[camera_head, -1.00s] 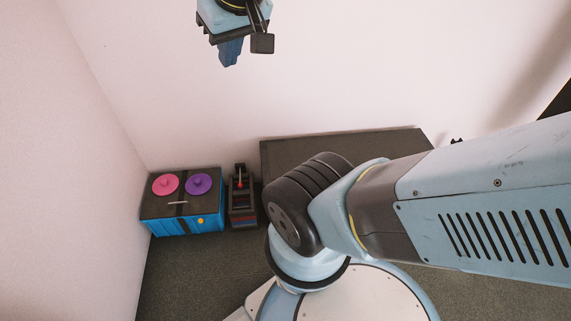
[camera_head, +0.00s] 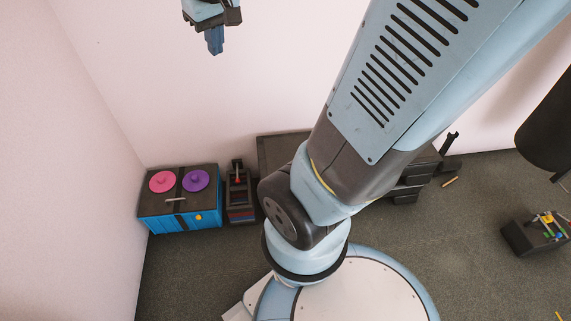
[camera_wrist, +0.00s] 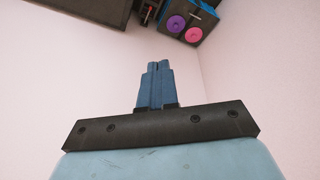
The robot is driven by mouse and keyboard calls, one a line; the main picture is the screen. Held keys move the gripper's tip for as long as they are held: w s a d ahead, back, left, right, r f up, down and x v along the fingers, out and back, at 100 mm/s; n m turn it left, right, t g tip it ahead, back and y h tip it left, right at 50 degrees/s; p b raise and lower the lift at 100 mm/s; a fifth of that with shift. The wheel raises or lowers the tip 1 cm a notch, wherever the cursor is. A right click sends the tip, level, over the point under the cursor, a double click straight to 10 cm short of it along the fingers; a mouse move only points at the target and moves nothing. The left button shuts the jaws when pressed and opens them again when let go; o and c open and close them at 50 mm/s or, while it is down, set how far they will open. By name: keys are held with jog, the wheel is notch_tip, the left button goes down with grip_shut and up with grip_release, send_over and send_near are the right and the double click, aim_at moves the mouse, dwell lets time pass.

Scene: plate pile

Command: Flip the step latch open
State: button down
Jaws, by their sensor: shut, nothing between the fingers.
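My gripper (camera_head: 215,42) is shut and empty, high up near the back wall. Its two blue fingers (camera_wrist: 157,85) are together in the wrist view, pointing toward the wall. A narrow dark stepped device (camera_head: 240,201) with small red parts stands low beside a blue box (camera_head: 185,220); it may carry the step latch, but I cannot tell the latch's position. Only part of this device shows at the top of the wrist view (camera_wrist: 148,12). My gripper is well above it and apart from it.
A dark table (camera_head: 285,146) stands right of the device. A dark block with coloured pieces (camera_head: 524,238) is at the right.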

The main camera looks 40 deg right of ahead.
jog(key=w+d+f+n+g+h, duration=0.1)
jog(key=w+d+f+g, duration=0.15)
jog(key=w+f, duration=0.55)
jog(key=w+d+f+n+g, duration=0.1)
jog(key=w+d+f, duration=0.25)
jog(key=f, duration=0.75)
jog(key=w+d+f+n+g+h, duration=0.15)
jog(key=w+d+f, duration=0.3)
jog(key=f, duration=0.55)
jog(key=s+d+f+n+g+h, duration=0.1)
jog(key=s+d+f, duration=0.1)
jog(key=f, duration=0.9)
jog(key=s+d+f+n+g, duration=0.1)
jog(key=d+f, duration=0.3)
jog(key=f, duration=0.7)
jog(key=s+d+f+n+g+h, duration=0.1)
jog(key=s+d+f, duration=0.3)
jog(key=f, duration=0.7)
jog(key=shift+f+n+g+h, duration=0.2)
jog(key=shift+n+g+h, duration=0.25)
jog(key=shift+g, duration=0.45)
jog(key=shift+d, duration=0.1)
jog(key=s+d+r+x, duration=0.1)
jog(key=x, duration=1.2)
jog(key=shift+s+r, duration=0.2)
jog(key=shift+r, duration=0.1)
